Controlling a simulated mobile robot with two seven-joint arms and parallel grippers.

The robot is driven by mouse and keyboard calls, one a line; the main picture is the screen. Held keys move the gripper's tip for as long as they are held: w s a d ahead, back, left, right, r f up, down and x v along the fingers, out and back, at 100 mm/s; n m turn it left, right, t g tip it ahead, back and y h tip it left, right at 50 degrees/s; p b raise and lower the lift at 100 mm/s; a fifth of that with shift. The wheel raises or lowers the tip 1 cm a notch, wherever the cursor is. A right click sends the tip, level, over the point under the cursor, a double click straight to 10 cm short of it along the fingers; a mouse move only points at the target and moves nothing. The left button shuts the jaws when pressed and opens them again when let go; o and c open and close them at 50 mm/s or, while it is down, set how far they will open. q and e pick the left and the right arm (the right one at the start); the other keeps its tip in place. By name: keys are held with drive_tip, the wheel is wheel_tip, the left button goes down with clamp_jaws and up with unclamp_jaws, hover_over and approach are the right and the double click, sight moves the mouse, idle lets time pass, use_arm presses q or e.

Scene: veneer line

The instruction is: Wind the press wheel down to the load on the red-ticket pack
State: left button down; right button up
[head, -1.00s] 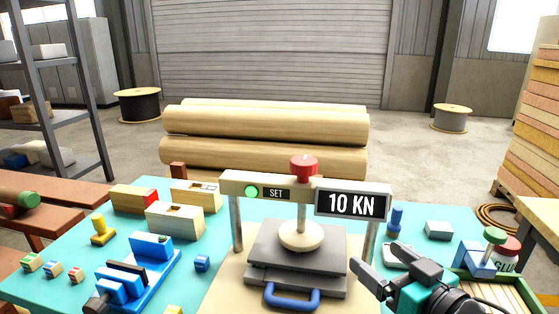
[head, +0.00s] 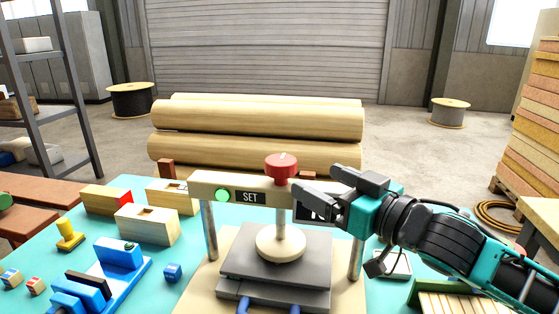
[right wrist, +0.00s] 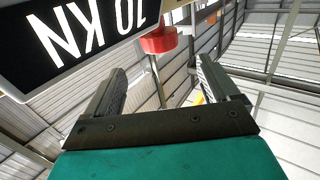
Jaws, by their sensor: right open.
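The press stands on the bench with a red wheel (head: 281,166) on top of its cream crossbeam (head: 237,178). Its round foot (head: 280,244) rests on grey plates (head: 255,262). I cannot make out a red ticket or a pack between the plates. The green lamp (head: 222,195) is beside a SET label. My right gripper (head: 313,183) is open and empty, just right of the wheel and apart from it. It hides most of the load display, which reads 10 KN, inverted, in the right wrist view (right wrist: 85,35). There the wheel (right wrist: 158,42) appears beyond and between the fingers.
Wooden boxes (head: 146,226), a yellow peg (head: 68,233) and a blue fixture (head: 122,253) stand left of the press. A small blue block (head: 172,272) is nearer the press. A green slatted tray (head: 455,301) is at right, below my right arm. Logs (head: 260,118) lie behind the bench.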

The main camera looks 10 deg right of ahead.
sight(292, 168)
drive_tip(key=x, duration=1.1)
drive_tip(key=shift+p, duration=0.35)
drive_tip(key=shift+c, duration=0.4)
